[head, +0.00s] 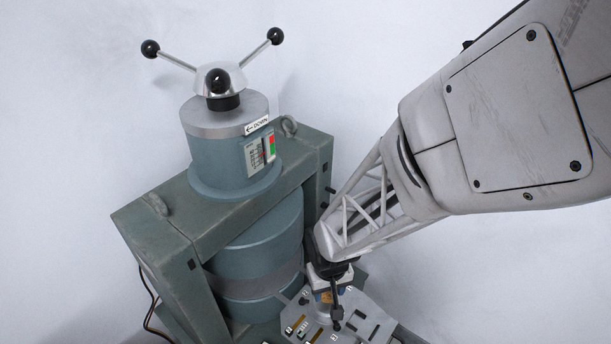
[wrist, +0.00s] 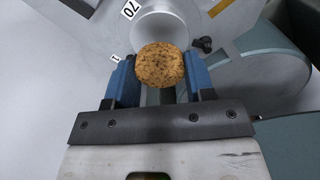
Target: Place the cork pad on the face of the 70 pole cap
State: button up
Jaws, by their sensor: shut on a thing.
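The pad covers the lower part of this cap in the picture. I cannot tell whether the pad touches it. In the head view my gripper (head: 328,292) is low, over the metal plate (head: 350,315), and the 70 tag cannot be made out.
The green-grey magnet frame (head: 175,245) stands left of my arm, with large round poles (head: 255,255) and a three-ball handle (head: 219,80) on top. A tag reading 1 (wrist: 114,58) and a dark knob (wrist: 204,44) lie close to the fingers. The plate has several slots.

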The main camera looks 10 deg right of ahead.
aim_at(328, 296)
jog(key=shift+f, duration=1.55)
jog(key=shift+f, duration=0.15)
jog(key=o, duration=0.9)
notch_tip(328, 296, up, 12)
jog(key=shift+r, duration=0.15)
